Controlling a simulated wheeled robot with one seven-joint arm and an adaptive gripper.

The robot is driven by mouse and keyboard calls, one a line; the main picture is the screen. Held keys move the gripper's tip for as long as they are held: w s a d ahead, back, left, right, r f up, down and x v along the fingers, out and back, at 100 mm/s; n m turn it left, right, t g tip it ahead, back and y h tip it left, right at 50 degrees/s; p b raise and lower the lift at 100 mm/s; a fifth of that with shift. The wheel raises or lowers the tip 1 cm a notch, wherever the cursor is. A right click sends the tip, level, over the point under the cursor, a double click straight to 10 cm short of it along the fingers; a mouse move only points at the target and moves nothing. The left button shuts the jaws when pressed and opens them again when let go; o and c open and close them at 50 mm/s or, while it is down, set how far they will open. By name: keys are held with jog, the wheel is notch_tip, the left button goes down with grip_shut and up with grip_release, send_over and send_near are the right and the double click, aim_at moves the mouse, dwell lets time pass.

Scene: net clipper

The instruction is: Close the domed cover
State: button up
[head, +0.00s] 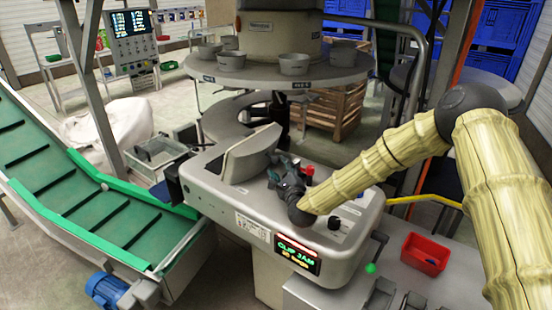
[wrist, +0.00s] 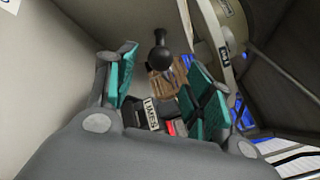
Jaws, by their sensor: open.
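The domed cover (head: 250,155) is a grey rounded shell on top of the clipper machine (head: 225,190) in the head view. It stands tilted up, its flat pale side facing left. My gripper (head: 279,168) is just right of the cover, low over the machine top. In the wrist view my gripper (wrist: 158,95) is open, with teal finger pads and nothing clasped. A black ball knob on a stem (wrist: 162,58) shows beyond and between the fingertips; whether it belongs to the cover I cannot tell. A large pale surface fills the left of the wrist view.
A lit display (head: 297,256) reads "CLIP JAM". A red button (head: 309,170) is close to my gripper. A round carousel with cups (head: 280,72) hangs behind. A green conveyor (head: 90,200) runs at left. A red bin (head: 425,254) sits at right.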

aim_at(278, 163)
jog(key=p+x, duration=0.2)
jog(key=x, duration=0.4)
jog(key=shift+w+a, duration=0.1)
jog(key=shift+w, duration=0.1)
grip_shut()
